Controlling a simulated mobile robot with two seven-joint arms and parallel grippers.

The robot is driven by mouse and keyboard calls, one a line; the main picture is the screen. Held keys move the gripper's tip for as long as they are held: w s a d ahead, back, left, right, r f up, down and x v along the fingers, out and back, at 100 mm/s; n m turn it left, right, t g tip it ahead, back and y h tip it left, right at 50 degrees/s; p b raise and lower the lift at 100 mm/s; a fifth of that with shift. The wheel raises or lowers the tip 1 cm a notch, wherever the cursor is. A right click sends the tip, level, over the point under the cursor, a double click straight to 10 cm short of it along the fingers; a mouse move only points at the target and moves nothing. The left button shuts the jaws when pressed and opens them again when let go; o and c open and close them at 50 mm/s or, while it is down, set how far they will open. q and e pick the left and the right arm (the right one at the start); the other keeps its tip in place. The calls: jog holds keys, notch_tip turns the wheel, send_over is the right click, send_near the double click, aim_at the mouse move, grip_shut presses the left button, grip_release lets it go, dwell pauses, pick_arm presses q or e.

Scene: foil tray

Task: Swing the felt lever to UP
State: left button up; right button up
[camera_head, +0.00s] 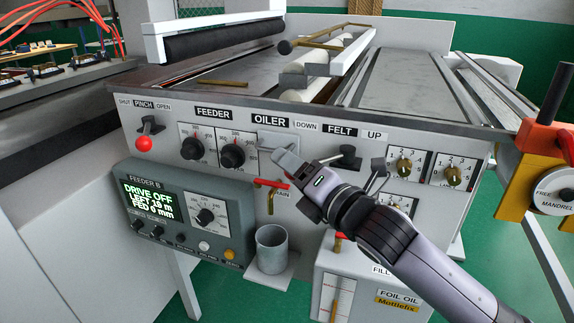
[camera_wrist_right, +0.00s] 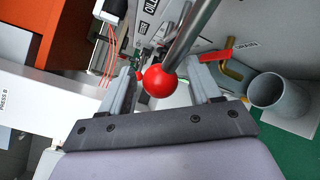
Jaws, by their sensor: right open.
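The felt lever's black hub (camera_head: 347,158) sits on the grey panel just under the FELT label (camera_head: 340,131), between the DOWN label (camera_head: 306,126) and the UP label (camera_head: 374,136). My right gripper (camera_head: 287,160) reaches up-left in front of the panel, left of the hub, on the DOWN side. In the right wrist view a red ball knob (camera_wrist_right: 159,81) on a metal rod (camera_wrist_right: 190,36) lies between the two spread fingers of the right gripper (camera_wrist_right: 162,92), with gaps either side. In the head view this knob is hidden behind my gripper. My left gripper is not in view.
A red-handled drain tap (camera_head: 271,186) is close below my gripper, above a grey cup (camera_head: 271,249). Dial knobs (camera_head: 231,155) sit left of it. The oil tank (camera_head: 340,285) stands below my right arm. A red-knobbed pinch lever (camera_head: 145,143) is at far left.

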jog(key=shift+x, duration=1.1)
grip_shut()
